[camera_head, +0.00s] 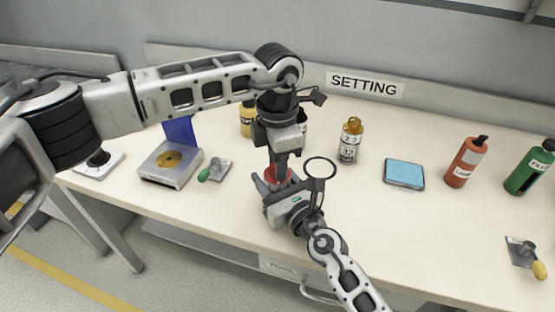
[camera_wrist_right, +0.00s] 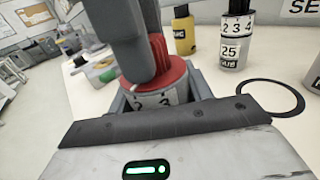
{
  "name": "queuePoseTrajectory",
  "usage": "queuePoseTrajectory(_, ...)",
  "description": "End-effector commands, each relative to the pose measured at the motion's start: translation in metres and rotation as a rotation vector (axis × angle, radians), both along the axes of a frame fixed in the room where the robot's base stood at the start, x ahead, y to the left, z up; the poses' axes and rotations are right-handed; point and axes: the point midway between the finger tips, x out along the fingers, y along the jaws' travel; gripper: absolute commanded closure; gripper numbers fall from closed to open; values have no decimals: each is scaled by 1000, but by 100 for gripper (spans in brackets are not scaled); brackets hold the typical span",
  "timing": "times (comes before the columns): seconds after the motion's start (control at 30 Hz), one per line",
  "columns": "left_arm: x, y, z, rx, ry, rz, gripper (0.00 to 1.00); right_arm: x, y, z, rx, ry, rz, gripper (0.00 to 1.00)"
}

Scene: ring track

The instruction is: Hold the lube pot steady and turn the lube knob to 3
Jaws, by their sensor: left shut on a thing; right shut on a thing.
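The pot in my grippers has a red ribbed knob (camera_head: 271,176) on a pale body; its name label is hidden. In the right wrist view, the pot (camera_wrist_right: 157,100) shows a band with "2" and "3" below the red knob (camera_wrist_right: 172,72). My right gripper (camera_head: 274,190) is shut around the pot's body, low at the table's front; its fingers flank the pot in the wrist view. My left gripper (camera_head: 281,168) comes down from above and is shut on the red knob; its grey fingers (camera_wrist_right: 140,65) cover part of it. The pot looks upright.
A brass-topped pot (camera_head: 349,145) marked "32" stands behind right, and a yellow bottle (camera_head: 247,119) behind left. A gauge box (camera_head: 172,163) and green-handled tool (camera_head: 213,171) lie left. A blue-topped box (camera_head: 404,173), red bottle (camera_head: 466,161) and green bottle (camera_head: 530,168) are right.

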Motion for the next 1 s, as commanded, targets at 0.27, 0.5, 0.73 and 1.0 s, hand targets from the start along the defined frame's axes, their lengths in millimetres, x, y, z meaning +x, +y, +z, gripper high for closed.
queuePoseTrajectory(0.27,0,0,1,-1,0,260,97,0,-1,-1,-2,3,-1,77)
queuePoseTrajectory(0.5,0,0,1,-1,0,468,97,0,-1,-1,-2,3,-1,77)
queuePoseTrajectory(0.73,0,0,1,-1,1,618,97,0,-1,-1,-2,2,-1,77)
queuePoseTrajectory(1.0,0,0,1,-1,1,712,97,0,-1,-2,-2,2,-1,77)
